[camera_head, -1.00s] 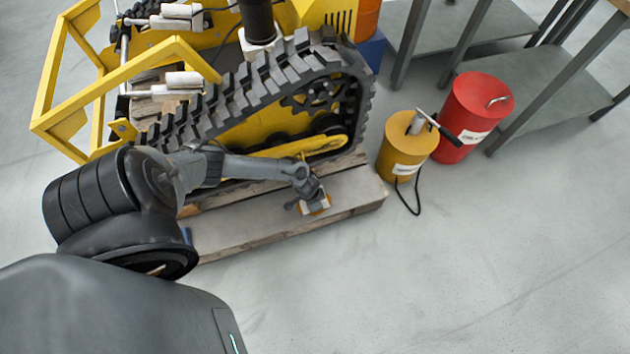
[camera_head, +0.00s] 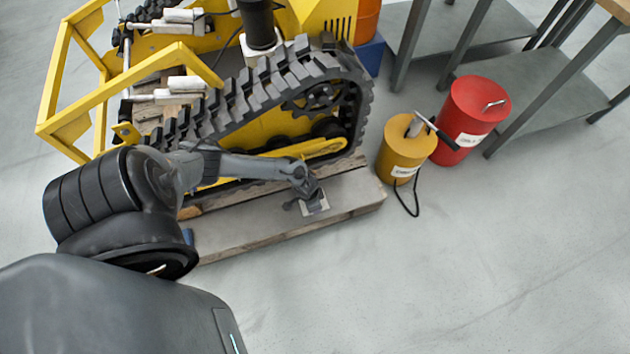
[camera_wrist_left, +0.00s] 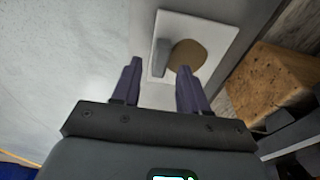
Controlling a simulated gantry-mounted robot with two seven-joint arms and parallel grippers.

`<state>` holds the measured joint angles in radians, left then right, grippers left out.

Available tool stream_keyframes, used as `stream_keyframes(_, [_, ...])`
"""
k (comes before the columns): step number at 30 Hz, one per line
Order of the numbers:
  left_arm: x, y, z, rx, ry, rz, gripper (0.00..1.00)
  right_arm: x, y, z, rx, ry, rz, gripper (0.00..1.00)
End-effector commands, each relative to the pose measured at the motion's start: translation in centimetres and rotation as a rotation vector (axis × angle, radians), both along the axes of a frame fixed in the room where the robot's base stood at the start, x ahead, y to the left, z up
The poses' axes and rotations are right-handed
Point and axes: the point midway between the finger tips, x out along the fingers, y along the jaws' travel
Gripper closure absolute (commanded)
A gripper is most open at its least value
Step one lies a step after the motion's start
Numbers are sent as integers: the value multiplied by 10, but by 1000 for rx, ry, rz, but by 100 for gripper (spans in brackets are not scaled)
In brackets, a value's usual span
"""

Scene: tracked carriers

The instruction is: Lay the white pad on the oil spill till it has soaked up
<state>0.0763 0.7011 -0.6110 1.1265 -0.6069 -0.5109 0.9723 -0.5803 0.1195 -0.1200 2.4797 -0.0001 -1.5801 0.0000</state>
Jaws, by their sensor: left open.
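The white pad (camera_wrist_left: 218,30) lies flat on the grey top of the low platform, with a round brown patch (camera_wrist_left: 188,56) on it. A grey upright grip (camera_wrist_left: 162,57) stands on the pad near its edge. In the head view a pale part of the pad (camera_head: 318,208) shows beside my gripper; the rest is hidden. My left gripper (camera_wrist_left: 158,78) is open and empty, its fingertips just short of the grip and to either side of it. It also shows in the head view (camera_head: 304,203). No separate oil pool is visible. My right gripper is not in view.
The platform (camera_head: 240,230) has wooden edges and lies beside a yellow tracked carrier with a black track (camera_head: 260,88). A yellow can (camera_head: 404,155) with a black hose and a red can (camera_head: 472,118) stand right of it. The floor in front is clear.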

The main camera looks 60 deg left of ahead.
Motion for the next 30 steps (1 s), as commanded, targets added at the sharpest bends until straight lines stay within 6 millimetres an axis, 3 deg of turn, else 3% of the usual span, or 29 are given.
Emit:
stream_keyframes(1, [-1,0,16,0,-1,0,56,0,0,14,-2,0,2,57])
stream_keyframes(9, [-9,2,62,0,0,0,56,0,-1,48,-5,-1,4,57])
stream_keyframes(19, [-13,-5,93,-3,-6,-8,56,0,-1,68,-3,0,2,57])
stream_keyframes(23, [-8,-43,101,-9,-43,-58,56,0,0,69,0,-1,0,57])
stream_keyframes(26, [-3,-94,119,-12,-98,-116,56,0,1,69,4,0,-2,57])
stream_keyframes(30, [3,-165,172,-1,-189,-166,56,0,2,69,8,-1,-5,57])
